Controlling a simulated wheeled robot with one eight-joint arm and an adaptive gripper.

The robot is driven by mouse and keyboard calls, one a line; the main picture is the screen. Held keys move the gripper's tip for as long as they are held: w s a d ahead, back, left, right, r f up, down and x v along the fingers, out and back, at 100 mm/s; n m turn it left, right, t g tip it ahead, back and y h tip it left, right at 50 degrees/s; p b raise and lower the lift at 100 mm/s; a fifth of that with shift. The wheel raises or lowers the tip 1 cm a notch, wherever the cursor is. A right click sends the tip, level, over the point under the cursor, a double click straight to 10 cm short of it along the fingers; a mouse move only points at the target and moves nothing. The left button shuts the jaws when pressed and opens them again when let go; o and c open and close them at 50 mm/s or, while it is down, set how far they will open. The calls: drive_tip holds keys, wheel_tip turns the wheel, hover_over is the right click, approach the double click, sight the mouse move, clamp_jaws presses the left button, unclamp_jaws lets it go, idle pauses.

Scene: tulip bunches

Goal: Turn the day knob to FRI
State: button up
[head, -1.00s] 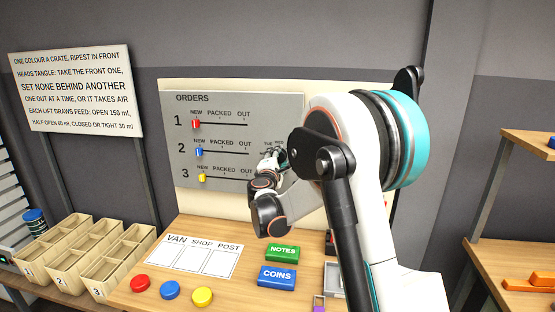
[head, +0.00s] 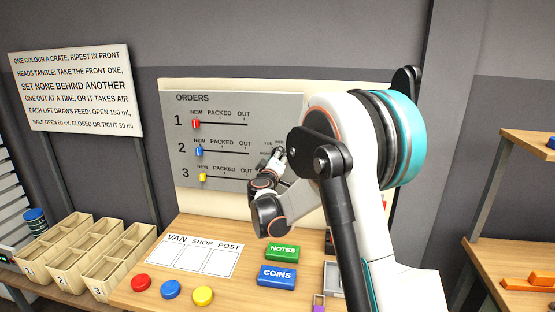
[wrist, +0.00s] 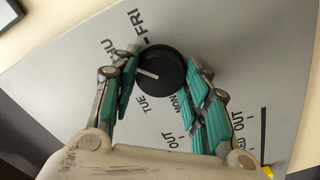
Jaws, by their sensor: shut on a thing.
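The day knob (wrist: 172,63) is a round black dial with a white pointer line, seen in the wrist view on the grey board. My gripper (wrist: 160,72) is shut on it, one teal-padded finger on each side. The pointer line lies on the knob's left part and points left toward the left finger. FRI (wrist: 148,20) is printed above the knob, the partly covered THU at upper left, TUE below and MON at lower right. The left finger covers the board where the pointer aims. In the head view my gripper (head: 276,158) is at the board and the knob is hidden.
The orders board (head: 222,100) has red (head: 196,124), blue (head: 199,152) and yellow (head: 203,177) sliders left of my gripper. Below, the table holds a green NOTES block (head: 282,253), a blue COINS block (head: 277,277) and several coloured buttons. Wooden crates stand at left.

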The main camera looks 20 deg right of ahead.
drive_tip(key=shift+f+m, duration=0.1)
drive_tip(key=shift+m, duration=4.1)
drive_tip(key=o, duration=1)
drive_tip(key=shift+o, duration=0.2)
drive_tip(key=v, duration=1.2)
